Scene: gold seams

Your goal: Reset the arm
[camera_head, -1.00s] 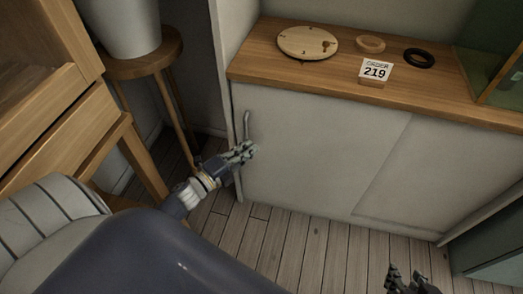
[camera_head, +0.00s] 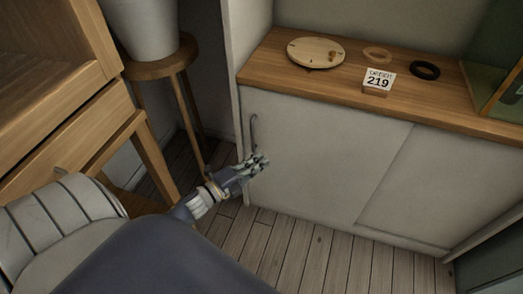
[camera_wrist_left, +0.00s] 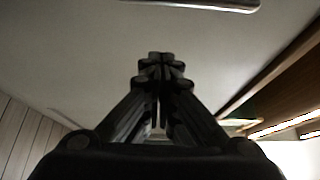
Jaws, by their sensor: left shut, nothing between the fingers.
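My left gripper (camera_head: 257,163) is low in front of the white cabinet (camera_head: 320,165), just below and right of its curved handle (camera_head: 254,131). In the left wrist view the two fingers of the gripper (camera_wrist_left: 161,62) meet at their tips, with nothing between them. The pale cabinet panel fills most of that view, and a light bar, perhaps the handle (camera_wrist_left: 215,4), crosses its top edge. I cannot tell whether the fingertips touch the panel. My right gripper does not show now.
The cabinet's wooden top (camera_head: 440,104) holds a round wooden disc (camera_head: 316,52), a tan ring (camera_head: 377,54), a black ring (camera_head: 425,71) and a "219" order sign (camera_head: 378,81). A round stool (camera_head: 160,62) with a white pot (camera_head: 146,28) stands left. Plank floor (camera_head: 290,245) lies below.

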